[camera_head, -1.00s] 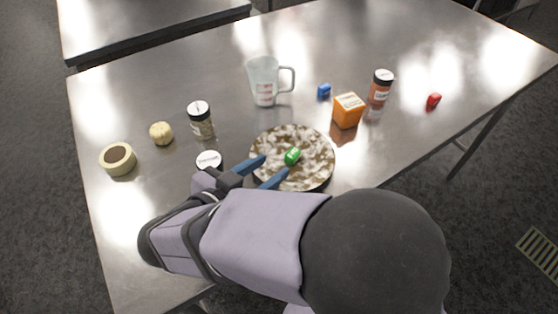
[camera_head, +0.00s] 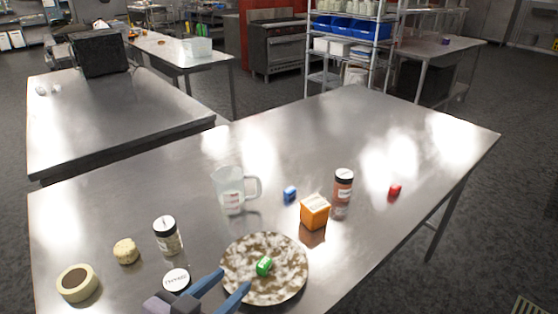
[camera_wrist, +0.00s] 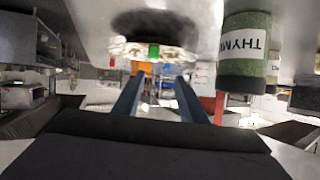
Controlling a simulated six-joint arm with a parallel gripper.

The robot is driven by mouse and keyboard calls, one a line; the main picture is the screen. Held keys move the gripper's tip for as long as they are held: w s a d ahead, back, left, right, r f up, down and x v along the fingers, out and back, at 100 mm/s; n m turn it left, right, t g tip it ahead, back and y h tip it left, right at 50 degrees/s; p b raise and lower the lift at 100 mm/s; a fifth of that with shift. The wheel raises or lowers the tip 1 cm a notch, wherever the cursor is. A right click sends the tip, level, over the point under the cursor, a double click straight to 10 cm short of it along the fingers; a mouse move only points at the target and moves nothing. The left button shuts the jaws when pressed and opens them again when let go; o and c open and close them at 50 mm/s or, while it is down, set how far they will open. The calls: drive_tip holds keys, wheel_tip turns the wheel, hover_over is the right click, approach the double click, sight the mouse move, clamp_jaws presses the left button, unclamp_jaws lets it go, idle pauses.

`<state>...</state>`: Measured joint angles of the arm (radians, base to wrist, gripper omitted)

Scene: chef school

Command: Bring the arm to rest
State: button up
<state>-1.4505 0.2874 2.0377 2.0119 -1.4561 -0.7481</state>
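My gripper (camera_head: 222,288) is at the bottom of the head view, its two blue fingers apart with nothing between them. It is over the near left edge of a brown and white mottled plate (camera_head: 285,288).
The far right is clear.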

drive_tip(key=w+r+n+y+p, duration=0.1)
drive_tip(key=w+r+y+p, duration=0.15)
drive_tip(key=w, duration=0.25)
drive_tip(key=w+r+n+g+y+p, duration=0.1)
drive_tip(key=w+y+p, duration=0.15)
drive_tip(key=w, duration=0.35)
drive_tip(key=w+r+n+y+p, duration=0.1)
drive_tip(key=w+r+y, duration=0.1)
drive_tip(key=w+y, duration=0.25)
drive_tip(key=s+d+f+g+p, duration=0.1)
drive_tip(key=d+g, duration=0.1)
drive_tip(key=d, duration=0.2)
drive_tip(key=s+d+f+g+h+p, duration=0.1)
drive_tip(key=s+d+f+g, duration=0.1)
drive_tip(key=d, duration=0.2)
drive_tip(key=s+d+f+n+g+p, duration=0.1)
drive_tip(key=s+d+g+p, duration=0.1)
drive_tip(key=d, duration=0.2)
drive_tip(key=shift+s+f, duration=0.25)
drive_tip(key=shift+f, duration=0.15)
drive_tip(key=s+d+f+g+h, duration=0.2)
drive_tip(key=s+d+f, duration=0.1)
drive_tip(key=s+d, duration=0.4)
drive_tip(key=s+d+f+g+h+b, duration=0.1)
drive_tip(key=s+d+f+g+h, duration=0.1)
drive_tip(key=s+d, duration=0.5)
wheel_tip(320, 180, down, 2)
drive_tip(key=shift+d+f+n+g+b, duration=0.1)
drive_tip(key=shift+d+n+g+b, duration=0.2)
drive_tip(key=shift+d+g, duration=0.65)
